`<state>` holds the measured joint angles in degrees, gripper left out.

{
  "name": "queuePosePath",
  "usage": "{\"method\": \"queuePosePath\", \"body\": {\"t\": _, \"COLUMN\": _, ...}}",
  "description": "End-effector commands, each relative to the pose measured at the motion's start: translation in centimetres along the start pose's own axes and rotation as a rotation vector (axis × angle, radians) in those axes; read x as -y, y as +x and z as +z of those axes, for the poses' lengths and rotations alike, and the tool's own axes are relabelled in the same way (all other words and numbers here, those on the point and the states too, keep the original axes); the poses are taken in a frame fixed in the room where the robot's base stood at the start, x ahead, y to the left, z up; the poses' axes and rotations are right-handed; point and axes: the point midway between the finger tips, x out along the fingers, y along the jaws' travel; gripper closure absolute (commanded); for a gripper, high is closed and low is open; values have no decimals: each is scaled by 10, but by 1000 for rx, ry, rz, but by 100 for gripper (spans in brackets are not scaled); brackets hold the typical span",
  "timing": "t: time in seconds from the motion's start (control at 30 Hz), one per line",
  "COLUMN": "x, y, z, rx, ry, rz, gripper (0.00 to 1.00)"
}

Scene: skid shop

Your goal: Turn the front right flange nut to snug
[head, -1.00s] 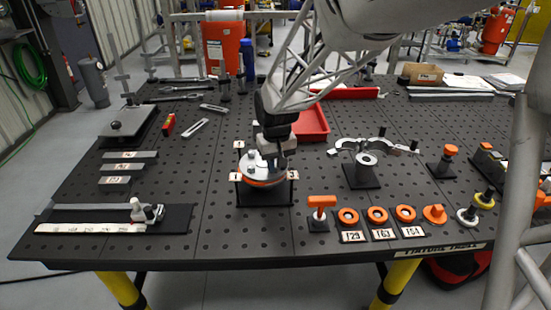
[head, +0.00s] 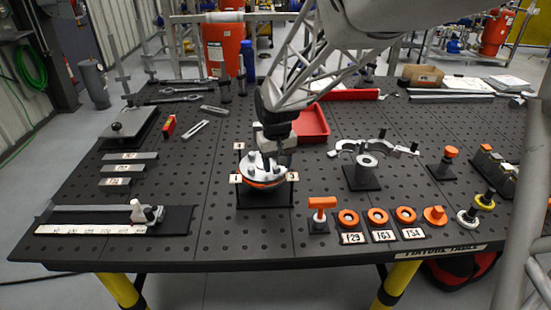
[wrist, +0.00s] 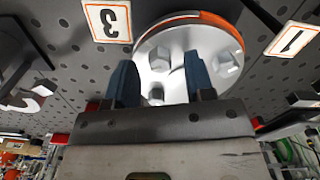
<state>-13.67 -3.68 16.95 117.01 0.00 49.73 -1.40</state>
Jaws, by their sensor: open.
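The round grey flange (head: 250,170) with an orange edge sits on a dark stand at mid-table. In the wrist view the flange (wrist: 208,40) carries hex nuts. One nut (wrist: 225,63) is on the picture's right, near tag 1. Another nut (wrist: 156,92) shows lower, between the fingers in the picture. My gripper (wrist: 160,75) is open above the flange with blue fingers apart. Whether a finger touches a nut, I cannot tell. My gripper (head: 281,158) hides part of the flange in the head view.
A red tray (head: 312,123) lies behind the flange. A grey clamp on a stand (head: 365,165) is to its right. An orange T-handle (head: 321,203) and orange rings (head: 377,217) stand in front right. The table left of the flange stand is clear nearby.

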Motion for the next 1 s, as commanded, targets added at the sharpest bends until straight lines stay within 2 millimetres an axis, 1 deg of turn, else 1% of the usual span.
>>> {"method": "queuePosePath", "body": {"t": 0.3, "x": 0, "y": -39, "z": 0, "rx": -2, "ry": 0, "rz": 0, "gripper": 51}}
{"method": "queuePosePath", "body": {"t": 0.5, "x": 0, "y": -60, "z": 0, "rx": -2, "ry": 0, "rz": 0, "gripper": 51}}
{"method": "queuePosePath", "body": {"t": 0.7, "x": 0, "y": -68, "z": 0, "rx": 0, "ry": 0, "rz": 0, "gripper": 51}}
{"method": "queuePosePath", "body": {"t": 1.0, "x": 0, "y": -68, "z": 0, "rx": 0, "ry": 0, "rz": 0, "gripper": 51}}
